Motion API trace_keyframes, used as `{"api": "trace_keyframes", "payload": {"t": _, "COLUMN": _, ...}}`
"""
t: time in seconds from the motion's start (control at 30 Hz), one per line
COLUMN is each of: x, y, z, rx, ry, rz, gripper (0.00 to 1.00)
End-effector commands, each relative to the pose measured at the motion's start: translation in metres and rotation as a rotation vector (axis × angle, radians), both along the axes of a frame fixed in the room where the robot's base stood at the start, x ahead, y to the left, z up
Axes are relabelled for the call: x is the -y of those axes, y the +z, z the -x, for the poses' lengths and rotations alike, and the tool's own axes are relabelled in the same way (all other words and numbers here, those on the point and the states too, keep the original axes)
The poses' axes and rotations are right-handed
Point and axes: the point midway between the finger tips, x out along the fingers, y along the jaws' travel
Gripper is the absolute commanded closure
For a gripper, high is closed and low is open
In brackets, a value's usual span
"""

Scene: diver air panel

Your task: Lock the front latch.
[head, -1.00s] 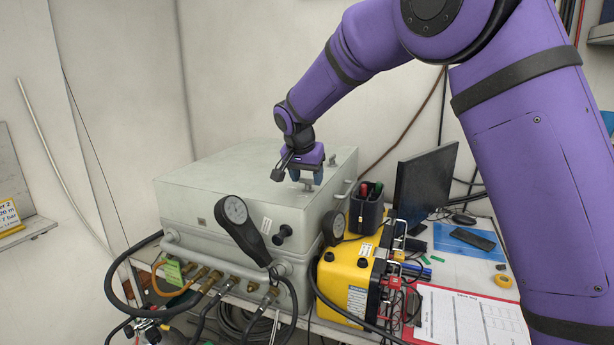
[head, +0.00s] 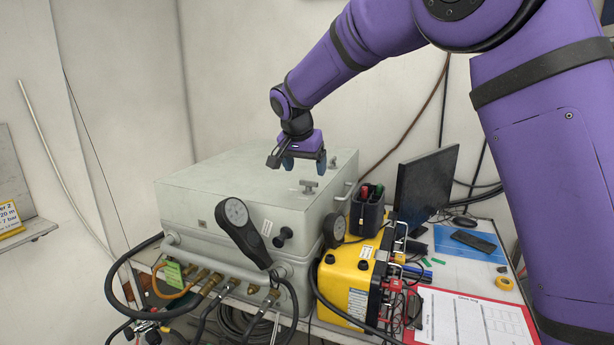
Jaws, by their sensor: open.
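The grey air panel case (head: 225,190) stands on the table with its lid down. The front latch (head: 309,186), a small grey T-shaped handle, stands on the lid near its right front edge. Its crossbar looks roughly left to right in the head view; I cannot tell whether it is locked. A second similar latch (head: 333,161) sits farther back along the right edge. My gripper (head: 304,165) is open, pointing down above the lid. It is apart from the front latch, a little above and behind it in the picture, with nothing between its fingers.
A black gauge (head: 240,228), a black knob (head: 284,236) and a front rail with hoses crowd the case's front. A yellow unit (head: 347,280), a pen holder (head: 367,212) and a monitor (head: 424,190) stand to the right. The lid's left part is clear.

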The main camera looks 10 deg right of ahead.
Motion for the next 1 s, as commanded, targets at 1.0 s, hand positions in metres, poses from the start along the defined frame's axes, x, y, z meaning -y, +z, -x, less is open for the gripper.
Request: {"api": "trace_keyframes", "payload": {"t": 1.0, "x": 0.014, "y": 0.073, "z": 0.039, "rx": -0.008, "ry": 0.021, "rz": -0.015, "gripper": 0.19}}
